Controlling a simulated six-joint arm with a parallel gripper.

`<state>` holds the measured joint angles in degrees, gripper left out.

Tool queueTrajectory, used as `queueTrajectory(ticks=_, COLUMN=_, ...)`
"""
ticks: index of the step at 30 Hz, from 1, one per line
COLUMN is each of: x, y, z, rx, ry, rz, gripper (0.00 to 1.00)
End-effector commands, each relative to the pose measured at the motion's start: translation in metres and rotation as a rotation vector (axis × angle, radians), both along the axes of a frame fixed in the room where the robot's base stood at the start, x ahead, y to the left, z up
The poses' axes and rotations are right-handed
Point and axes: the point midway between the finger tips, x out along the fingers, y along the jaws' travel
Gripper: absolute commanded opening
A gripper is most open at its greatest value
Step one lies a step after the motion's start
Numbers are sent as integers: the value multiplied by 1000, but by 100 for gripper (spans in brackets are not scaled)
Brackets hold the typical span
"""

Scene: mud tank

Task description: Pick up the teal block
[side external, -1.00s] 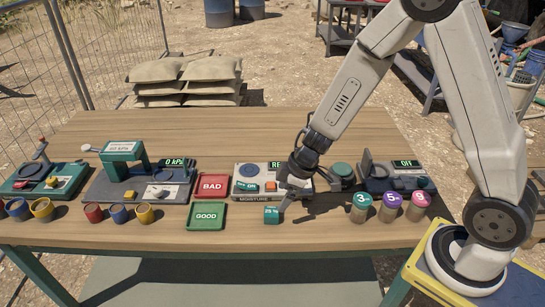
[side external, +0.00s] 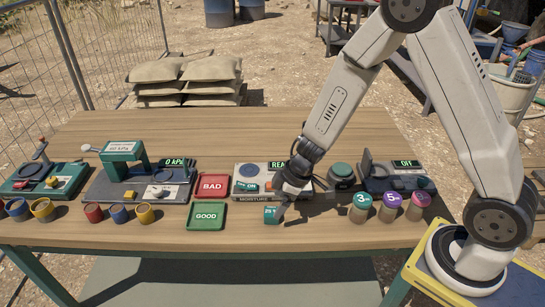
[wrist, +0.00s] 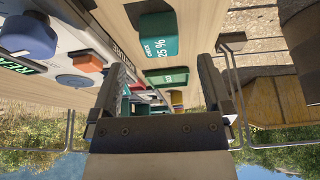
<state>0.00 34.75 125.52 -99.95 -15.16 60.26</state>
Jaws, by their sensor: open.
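The teal block (side external: 271,214) stands on the table in front of the moisture meter, right of the green GOOD tray. In the wrist view the block (wrist: 156,36) shows white lettering with 25 %, beyond my fingertips and roughly in line with the gap. My gripper (side external: 284,203) is tilted down close beside the block, on its right in the side view. In the wrist view my gripper (wrist: 165,75) has its fingers wide apart with nothing between them. Whether a finger touches the block I cannot tell.
The moisture meter (side external: 248,193) stands just behind the block. The GOOD tray (side external: 206,216) and red BAD tray (side external: 213,185) lie to the left. Lidded jars, one marked 3 (side external: 361,206), stand to the right. The table front near the block is clear.

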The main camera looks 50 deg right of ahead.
Motion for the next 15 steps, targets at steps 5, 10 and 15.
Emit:
queueTrajectory(ticks=5, x=1, y=2, z=-4, rx=0, ry=1, rz=1, gripper=100)
queueTrajectory(ticks=10, x=4, y=5, z=-15, rx=1, ry=2, rz=1, gripper=100)
queueTrajectory(ticks=15, x=9, y=9, z=-28, rx=-1, ry=2, rz=0, gripper=100)
